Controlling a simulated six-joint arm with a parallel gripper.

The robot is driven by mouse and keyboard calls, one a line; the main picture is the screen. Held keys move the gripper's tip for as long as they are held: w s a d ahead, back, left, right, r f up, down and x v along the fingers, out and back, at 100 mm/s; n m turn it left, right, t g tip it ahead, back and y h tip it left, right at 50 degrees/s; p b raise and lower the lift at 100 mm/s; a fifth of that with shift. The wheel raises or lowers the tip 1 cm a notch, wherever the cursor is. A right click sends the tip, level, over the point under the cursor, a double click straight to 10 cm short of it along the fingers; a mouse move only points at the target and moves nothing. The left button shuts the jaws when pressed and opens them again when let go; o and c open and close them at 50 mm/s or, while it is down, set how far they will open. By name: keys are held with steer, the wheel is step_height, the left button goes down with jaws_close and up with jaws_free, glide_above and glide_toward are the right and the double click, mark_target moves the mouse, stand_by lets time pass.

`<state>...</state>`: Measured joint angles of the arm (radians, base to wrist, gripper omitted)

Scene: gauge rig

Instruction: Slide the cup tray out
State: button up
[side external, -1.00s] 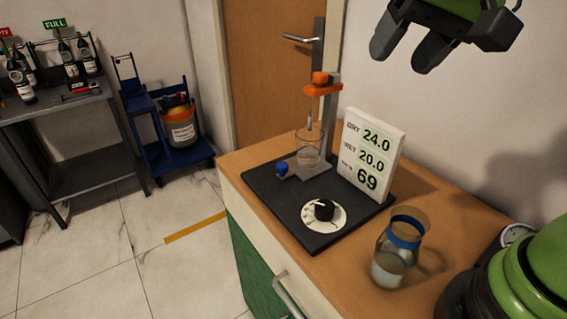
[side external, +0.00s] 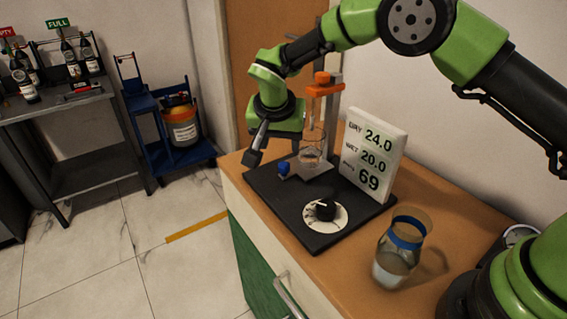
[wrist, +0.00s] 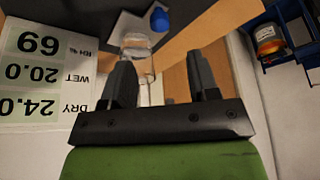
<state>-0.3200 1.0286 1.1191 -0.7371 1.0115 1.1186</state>
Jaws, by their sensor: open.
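The cup tray (side external: 318,173) is a grey slide on the black base plate, under the orange-headed stand. A blue knob (side external: 284,168) sits at its near-left end, and a clear glass cup (side external: 312,152) stands on it. The wrist view shows the blue knob (wrist: 159,19) at the top and the cup (wrist: 136,42) just beyond my fingertips. My gripper (side external: 254,157) is open and empty, pointing down to the left of the cup and knob, apart from both. Its two fingers (wrist: 160,72) are spread in the wrist view.
The stand with its orange clamp (side external: 325,90) rises behind the cup. A white readout board (side external: 374,158) stands right of it. A jar with a blue band (side external: 398,248) stands at the front right of the wooden top.

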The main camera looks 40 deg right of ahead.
mark_target(284, 166)
steer(key=x, duration=0.9)
steer(key=shift+d+f, duration=0.15)
steer(key=shift+f, duration=0.05)
